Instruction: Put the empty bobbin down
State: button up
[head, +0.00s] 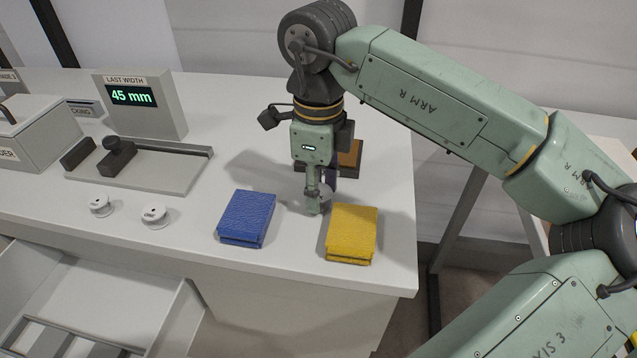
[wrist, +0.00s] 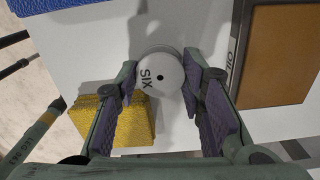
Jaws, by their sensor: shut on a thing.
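My gripper (head: 317,204) points down over the right part of the white table (head: 385,190), between the blue block and the yellow block. In the wrist view my gripper (wrist: 162,75) is shut on a white round bobbin (wrist: 158,84) marked SIX, one finger on each side of it.
A blue block (head: 247,218) lies left of my gripper, a yellow block (head: 352,234) close in front. A brown-topped box marked OIL (wrist: 280,55) stands behind. A grey tray fixture (head: 180,172) and a display reading 45 mm (head: 133,97) are at left. An open drawer (head: 90,300) is below.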

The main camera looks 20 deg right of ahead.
jog(key=shift+f, duration=0.15)
jog(key=shift+f, duration=0.1)
jog(key=o, duration=0.9)
jog(key=shift+c, duration=0.2)
